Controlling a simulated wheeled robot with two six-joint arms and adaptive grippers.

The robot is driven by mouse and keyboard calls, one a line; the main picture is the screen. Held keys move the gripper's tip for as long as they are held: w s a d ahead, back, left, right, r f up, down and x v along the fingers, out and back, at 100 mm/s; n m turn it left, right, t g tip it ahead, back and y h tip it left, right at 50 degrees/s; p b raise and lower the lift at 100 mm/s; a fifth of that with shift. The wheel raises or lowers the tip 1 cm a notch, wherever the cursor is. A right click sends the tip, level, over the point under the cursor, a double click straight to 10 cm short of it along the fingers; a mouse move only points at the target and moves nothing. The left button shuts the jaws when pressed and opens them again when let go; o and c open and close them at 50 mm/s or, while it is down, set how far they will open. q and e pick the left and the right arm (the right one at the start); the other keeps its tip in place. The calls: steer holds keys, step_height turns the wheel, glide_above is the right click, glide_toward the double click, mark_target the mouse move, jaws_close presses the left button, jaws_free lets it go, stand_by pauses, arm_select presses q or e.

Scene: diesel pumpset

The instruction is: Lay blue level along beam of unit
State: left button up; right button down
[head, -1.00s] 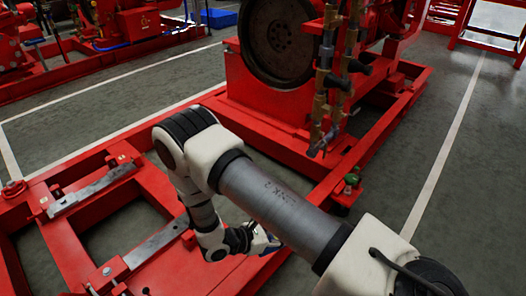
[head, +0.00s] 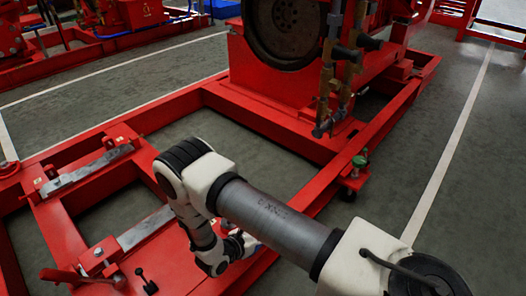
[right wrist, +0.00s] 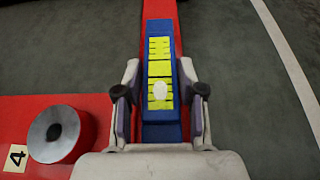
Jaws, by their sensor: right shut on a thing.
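The blue level (right wrist: 161,114), with yellow-green panels and a pale spot on top, shows in the right wrist view. My right gripper (right wrist: 160,91) is shut on it, one finger at each long side. The level lines up with a red beam (right wrist: 165,8) of the unit, which runs on beyond its far end. I cannot tell whether it touches the beam. In the head view, my right arm hides nearly all of the level, and the gripper is low, over the front right of the red frame (head: 275,118). My left gripper is not in view.
Metal strips (head: 88,172) and a red-handled clamp (head: 80,277) are on the frame's left part. Engine and pipes (head: 335,75) stand behind. Grey floor (head: 455,215) is clear at right.

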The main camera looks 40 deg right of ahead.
steer(key=c, duration=0.7)
jaws_free()
